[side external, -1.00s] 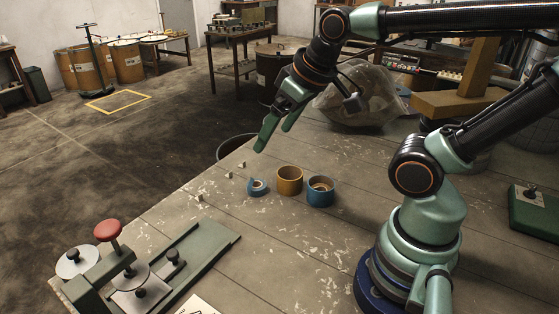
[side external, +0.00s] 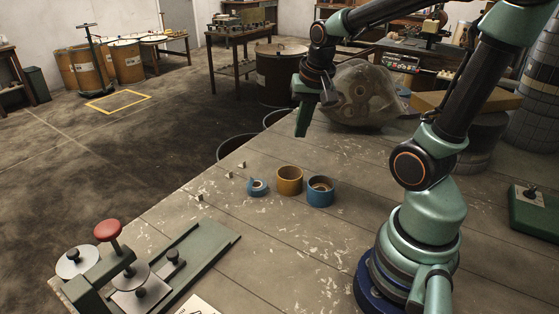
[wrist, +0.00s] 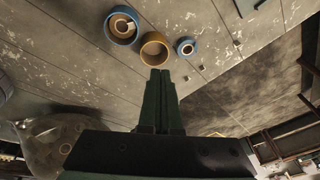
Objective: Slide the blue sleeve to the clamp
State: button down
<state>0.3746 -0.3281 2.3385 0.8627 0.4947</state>
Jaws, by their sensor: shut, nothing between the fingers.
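The blue sleeve (side external: 320,197) stands upright on the table, with a tan ring inside it. It also shows in the wrist view (wrist: 119,36). It stands beside a yellow-brown sleeve (side external: 289,186). The clamp, a green fixture with a red knob (side external: 107,230), is at the lower left of the side view. I take this fixture to be the clamp. My gripper (side external: 302,134) is above the far part of the table, beyond the sleeves and apart from them. In the wrist view its green fingers (wrist: 160,72) lie together, shut and empty.
A small blue-and-white roll (side external: 258,187) lies left of the yellow-brown sleeve, with several small pale bits near the table's edge. A translucent bag (side external: 365,95) sits behind my gripper. Bare table lies between the sleeves and the fixture.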

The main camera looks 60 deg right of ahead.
jog(key=s+d+f+m+g, duration=0.1)
jog(key=s+d+f+m, duration=0.1)
jog(key=d+f+m, duration=0.35)
jog(key=m+g+y, duration=0.1)
jog(key=m+g, duration=0.1)
jog(key=m, duration=0.5)
send_over(341, 186)
notch_tip(341, 186, down, 4)
jog(key=shift+n, duration=0.25)
notch_tip(341, 186, down, 10)
jog(key=shift+w+r, duration=0.1)
jog(key=a, duration=0.1)
jog(key=w+a, duration=0.1)
jog(key=a, duration=0.1)
jog(key=shift+w, duration=0.15)
jog(key=shift+w+a, duration=0.1)
jog(key=shift+a, duration=0.25)
jog(key=w+a, duration=0.2)
jog(key=a, duration=0.3)
jog(key=w+a, duration=0.2)
jog(key=a, duration=0.4)
jog(key=w+a, duration=0.2)
jog(key=a, duration=0.4)
jog(key=shift+w, duration=0.15)
